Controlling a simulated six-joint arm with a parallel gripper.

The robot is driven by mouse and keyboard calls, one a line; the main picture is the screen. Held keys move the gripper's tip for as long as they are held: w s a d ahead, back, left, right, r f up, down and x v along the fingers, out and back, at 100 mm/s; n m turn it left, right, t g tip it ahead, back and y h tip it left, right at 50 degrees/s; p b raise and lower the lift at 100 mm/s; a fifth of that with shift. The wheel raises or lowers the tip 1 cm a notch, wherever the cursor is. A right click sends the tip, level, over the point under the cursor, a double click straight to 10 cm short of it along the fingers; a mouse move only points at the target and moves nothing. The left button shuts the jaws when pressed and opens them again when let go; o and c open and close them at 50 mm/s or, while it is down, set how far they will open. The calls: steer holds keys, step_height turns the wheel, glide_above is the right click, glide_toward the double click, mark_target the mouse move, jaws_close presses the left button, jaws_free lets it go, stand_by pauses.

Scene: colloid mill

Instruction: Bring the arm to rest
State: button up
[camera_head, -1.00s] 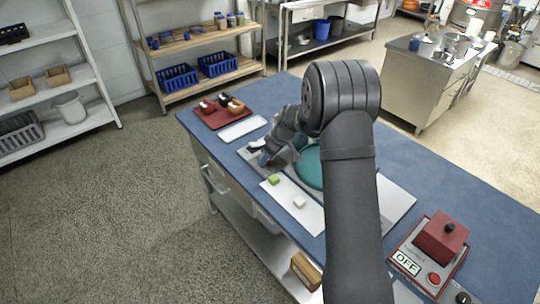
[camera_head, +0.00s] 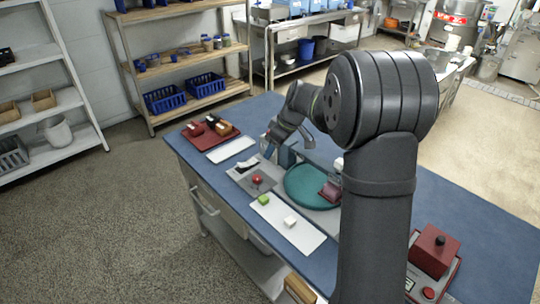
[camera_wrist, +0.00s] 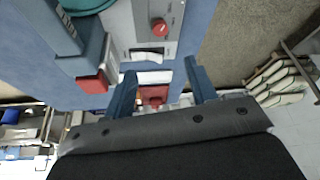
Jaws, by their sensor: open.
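My gripper (camera_head: 290,140) is open and empty in the head view, raised above the far side of the blue bench, its fingers pointing down. In the wrist view my gripper's two blue-grey fingers (camera_wrist: 161,90) stand wide apart with nothing held between them. Below it is a grey panel (camera_head: 240,175) with a red knob (camera_head: 257,180), which also shows in the wrist view (camera_wrist: 160,27). A teal disc (camera_head: 305,200) lies right of the panel, with a dark red piece (camera_head: 330,192) on it. My arm hides part of the bench.
A red tray (camera_head: 190,139) with small items and a white tray (camera_head: 231,149) sit at the bench's far left. A white board (camera_head: 305,238) holds a green block (camera_head: 263,199) and a white block (camera_head: 290,221). A red box (camera_head: 435,250) stands at right.

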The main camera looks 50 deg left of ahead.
mark_target(257, 178)
steer(key=shift+d+r, duration=0.15)
steer(key=shift+r, duration=0.2)
steer(key=x, duration=1.7)
steer(key=shift+a+f, duration=0.15)
steer(key=shift+a, duration=0.05)
steer(key=shift+s+m+t, duration=0.15)
steer(key=shift+m+t, duration=0.45)
steer(key=shift+m, duration=0.9)
steer(key=shift+s+m+t, duration=0.15)
steer(key=shift+m+t, duration=0.45)
steer(key=shift+m, duration=0.9)
steer(key=shift+s+a+m+t+h, duration=0.15)
steer(key=shift+m+t, duration=0.35)
steer(key=shift+m, duration=0.95)
steer(key=shift+s+d+m+t+h, duration=0.1)
steer(key=shift+m+t+h, duration=0.3)
steer(key=shift+m, duration=1.05)
